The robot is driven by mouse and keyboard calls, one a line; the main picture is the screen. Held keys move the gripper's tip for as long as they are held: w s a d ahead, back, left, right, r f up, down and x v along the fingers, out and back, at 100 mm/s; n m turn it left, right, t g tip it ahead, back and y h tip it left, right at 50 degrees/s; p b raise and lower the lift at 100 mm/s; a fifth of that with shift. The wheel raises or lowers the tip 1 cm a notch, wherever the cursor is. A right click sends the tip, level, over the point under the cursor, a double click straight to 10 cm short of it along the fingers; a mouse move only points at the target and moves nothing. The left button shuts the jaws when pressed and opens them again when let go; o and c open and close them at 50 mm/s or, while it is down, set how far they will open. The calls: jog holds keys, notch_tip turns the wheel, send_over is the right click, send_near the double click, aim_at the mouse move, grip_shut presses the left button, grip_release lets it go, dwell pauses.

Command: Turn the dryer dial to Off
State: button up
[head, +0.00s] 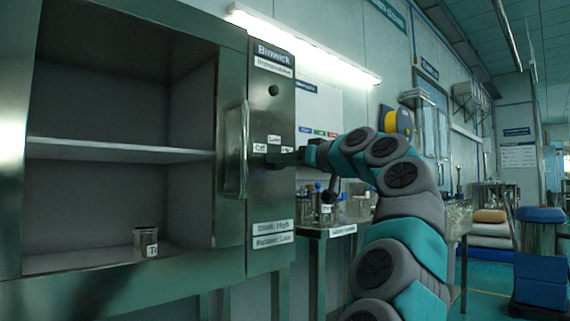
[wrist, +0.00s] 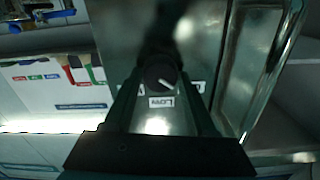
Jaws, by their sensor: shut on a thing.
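The dryer (head: 120,155) is a steel cabinet with an open front and a control panel (head: 272,205) on its right side. The dial is a round dark knob and shows in the wrist view (wrist: 160,76). Its white pointer mark slants to the lower right there, between the Low label (wrist: 161,102) and the label on the right (wrist: 198,87). In the head view the Off label (head: 260,147) is left of the dial, Low above, High at right. My gripper (head: 284,158) is shut on the dial, with a finger on each side (wrist: 161,80), and hides most of it in the head view.
A metal cup (head: 145,243) stands on the dryer floor. A bench with glassware (head: 340,228) is behind my arm. Panel labels read Steel: High and Rubber: Low.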

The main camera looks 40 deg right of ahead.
jog(key=shift+n, duration=0.7)
jog(key=o, duration=1.4)
jog(key=shift+s, duration=0.1)
jog(key=s, duration=0.2)
jog(key=s+b, duration=0.1)
jog(key=s, duration=0.4)
jog(key=shift+s+d+b, duration=0.25)
jog(key=shift+d+b, duration=0.05)
jog(key=shift+b, duration=0.05)
jog(key=shift+s, duration=0.1)
